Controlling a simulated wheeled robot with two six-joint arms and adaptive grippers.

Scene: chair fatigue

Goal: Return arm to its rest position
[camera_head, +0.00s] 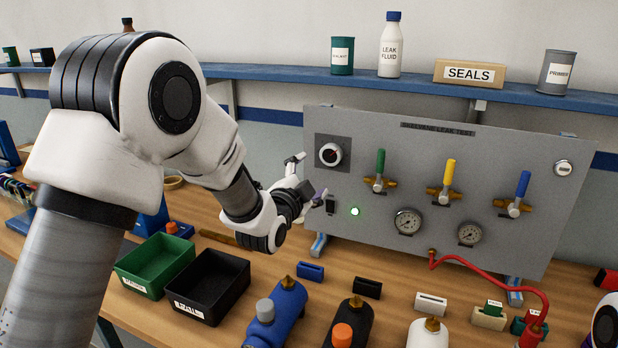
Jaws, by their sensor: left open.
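My left arm (85,190) comes in from the left and reaches across the workbench. My left gripper (310,178) is open, with its fingers spread in front of the left side of the grey test panel (480,145). The fingers are near a dial knob (330,154) and a black switch (330,204). No object shows between the fingers. I cannot tell whether a fingertip touches the panel.
Below my left gripper are a green bin (155,264) and a black bin (208,286). A red hose (485,268) runs from the panel. A blue shelf (290,72) is above.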

